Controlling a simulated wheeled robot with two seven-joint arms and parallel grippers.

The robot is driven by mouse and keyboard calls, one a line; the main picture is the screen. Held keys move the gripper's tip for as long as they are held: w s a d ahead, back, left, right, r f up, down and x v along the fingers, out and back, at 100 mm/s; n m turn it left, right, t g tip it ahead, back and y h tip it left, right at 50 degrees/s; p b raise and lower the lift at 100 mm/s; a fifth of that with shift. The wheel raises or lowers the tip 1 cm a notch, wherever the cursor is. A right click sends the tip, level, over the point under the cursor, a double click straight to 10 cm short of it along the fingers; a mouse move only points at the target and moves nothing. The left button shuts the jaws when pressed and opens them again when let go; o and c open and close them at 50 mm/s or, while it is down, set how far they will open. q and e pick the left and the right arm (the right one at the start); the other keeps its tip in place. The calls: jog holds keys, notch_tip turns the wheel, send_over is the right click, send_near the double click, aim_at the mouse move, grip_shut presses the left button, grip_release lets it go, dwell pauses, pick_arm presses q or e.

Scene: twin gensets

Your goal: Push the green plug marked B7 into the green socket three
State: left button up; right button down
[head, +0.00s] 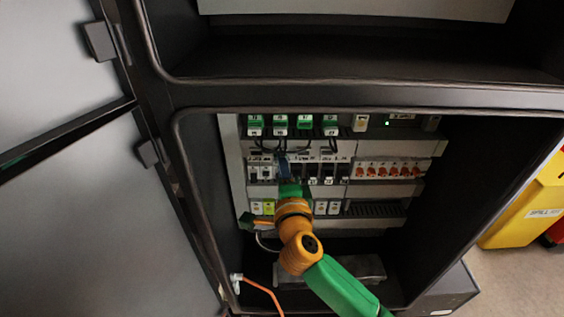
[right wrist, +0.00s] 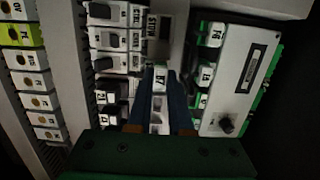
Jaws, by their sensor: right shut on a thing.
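My right gripper (head: 284,168) reaches into the cabinet from below, in front of the middle rail. In the right wrist view its dark blue fingers (right wrist: 158,105) are shut on a small plug marked B7 (right wrist: 159,80), its label showing between them. In the head view the plug is hidden or too small to make out. Green sockets run along the top rail; the third from the left (head: 305,122) shows all green, while its neighbours hold white-fronted plugs with dark wires. The gripper is below that row, apart from it. My left gripper is not in view.
A middle rail carries black and white modules (head: 262,173) and orange-switched breakers (head: 388,170). A lower rail has terminal blocks. The open door (head: 60,150) stands at left. An orange cable (head: 262,288) hangs low. A yellow bin (head: 530,210) stands outside at right.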

jog(key=s+p, duration=0.4)
jog(key=s, duration=0.3)
jog(key=shift+s, duration=0.15)
dwell(0.4)
jog(key=shift+r, duration=0.1)
jog(key=d+r+p, duration=0.3)
jog(key=d+r, duration=0.2)
jog(key=r, duration=0.1)
jog(key=shift+d+p, duration=0.3)
jog(key=shift+p, duration=0.05)
dwell(0.4)
